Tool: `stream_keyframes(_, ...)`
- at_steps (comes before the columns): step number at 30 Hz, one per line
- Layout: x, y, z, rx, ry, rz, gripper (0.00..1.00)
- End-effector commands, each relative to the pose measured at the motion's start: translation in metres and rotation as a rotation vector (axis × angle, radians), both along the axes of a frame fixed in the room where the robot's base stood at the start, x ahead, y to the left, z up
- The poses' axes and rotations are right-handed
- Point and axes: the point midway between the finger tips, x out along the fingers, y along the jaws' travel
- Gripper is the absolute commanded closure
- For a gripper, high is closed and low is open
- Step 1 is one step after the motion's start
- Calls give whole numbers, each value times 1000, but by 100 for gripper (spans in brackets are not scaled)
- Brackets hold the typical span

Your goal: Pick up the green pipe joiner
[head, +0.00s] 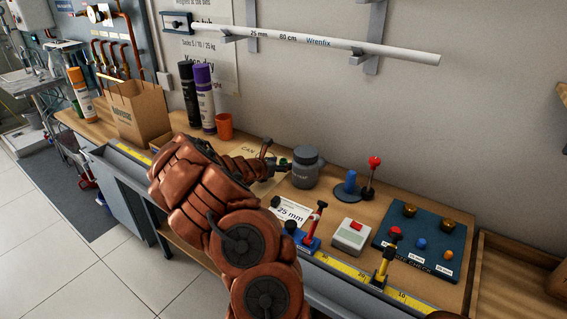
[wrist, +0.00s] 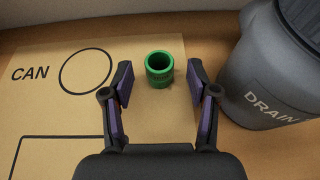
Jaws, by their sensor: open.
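The green pipe joiner (wrist: 159,69) stands upright, open end up, on a tan marked sheet (wrist: 50,120) in the wrist view. My gripper (wrist: 161,84) is open and empty, with one finger on each side of the line to the joiner. The joiner is centred between the fingers, at and slightly beyond their tips, with clear gaps on both sides. In the head view, my gripper (head: 278,166) is low over the bench beside the grey pot, and only a small bit of green shows there; my arm and gripper hide the rest.
A grey drain pot (wrist: 265,80) stands close right of the joiner and my right finger; it also shows in the head view (head: 306,170). Farther right are a blue stand (head: 348,186), a red-knobbed lever (head: 370,175) and a white box (head: 350,236).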

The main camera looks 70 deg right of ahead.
Motion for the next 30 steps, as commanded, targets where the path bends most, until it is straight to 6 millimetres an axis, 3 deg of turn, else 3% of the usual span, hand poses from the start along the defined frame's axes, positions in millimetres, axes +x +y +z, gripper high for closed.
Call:
stream_keyframes(7,-4,-20,-7,1,-3,0,41)
stream_keyframes(17,-5,-23,-9,0,-1,1,41)
stream_keyframes(30,-5,-23,-9,0,-1,1,86)
